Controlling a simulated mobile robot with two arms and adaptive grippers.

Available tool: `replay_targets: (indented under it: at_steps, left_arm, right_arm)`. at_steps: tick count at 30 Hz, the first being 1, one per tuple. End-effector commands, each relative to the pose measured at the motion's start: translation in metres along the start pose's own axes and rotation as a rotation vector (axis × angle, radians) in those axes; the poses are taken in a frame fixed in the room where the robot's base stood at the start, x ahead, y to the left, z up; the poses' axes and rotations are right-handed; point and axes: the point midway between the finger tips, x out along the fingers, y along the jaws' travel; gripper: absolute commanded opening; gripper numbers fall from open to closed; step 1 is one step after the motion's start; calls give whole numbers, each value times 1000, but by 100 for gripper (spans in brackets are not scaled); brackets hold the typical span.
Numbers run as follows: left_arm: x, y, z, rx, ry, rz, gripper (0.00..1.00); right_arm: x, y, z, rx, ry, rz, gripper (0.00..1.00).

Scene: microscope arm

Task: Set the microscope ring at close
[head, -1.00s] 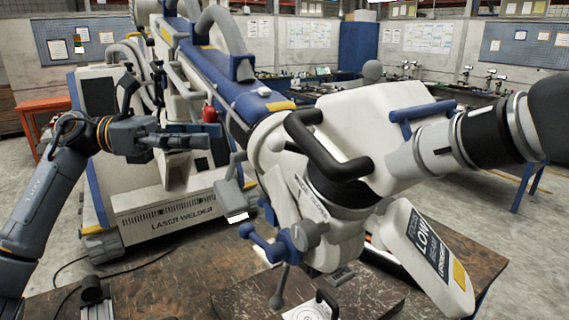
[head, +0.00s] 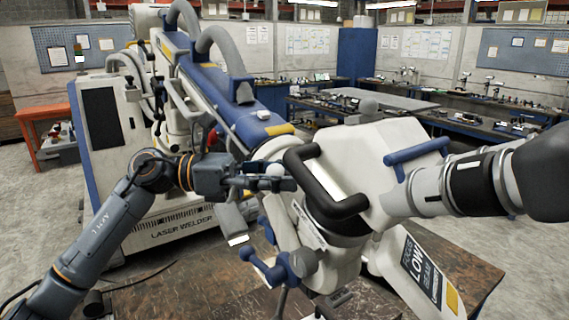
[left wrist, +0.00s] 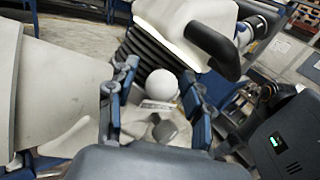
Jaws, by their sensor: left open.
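The white microscope head (head: 370,165) fills the right of the head view. It has a black handle (head: 335,185), a blue handle (head: 418,152) and a dark tube with metal rings (head: 462,180). A dark ring-like collar (head: 340,220) sits under the head; I cannot tell which ring the task means. My left gripper (head: 287,178) is open at the head's left side, near a pale round knob (head: 275,170). In the left wrist view, the knob (left wrist: 162,84) appears between the spread fingers of the left gripper (left wrist: 160,70), apparently not gripped. My right gripper is not in view.
Blue and white levers (head: 275,262) hang below the head, close under my left gripper. The white laser welder cabinet (head: 165,225) and its blue arm (head: 225,95) stand behind. A brown worktable (head: 150,295) lies below. Benches (head: 480,125) line the back.

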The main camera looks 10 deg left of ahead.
Motion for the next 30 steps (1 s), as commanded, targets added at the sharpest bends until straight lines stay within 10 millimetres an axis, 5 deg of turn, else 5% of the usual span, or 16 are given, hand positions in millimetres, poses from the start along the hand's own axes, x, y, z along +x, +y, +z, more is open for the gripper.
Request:
replay_targets:
  at_steps: [11, 19, 30]
  left_arm:
    - [7, 0, -1, 0, 0, 0, 51]
    - [6, 0, 0, 0, 0, 0, 0]
    - [8, 0, -1, 2, -2, 0, 0]
  right_arm:
    - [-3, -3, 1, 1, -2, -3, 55]
    - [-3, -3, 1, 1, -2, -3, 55]
    - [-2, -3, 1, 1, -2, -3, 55]
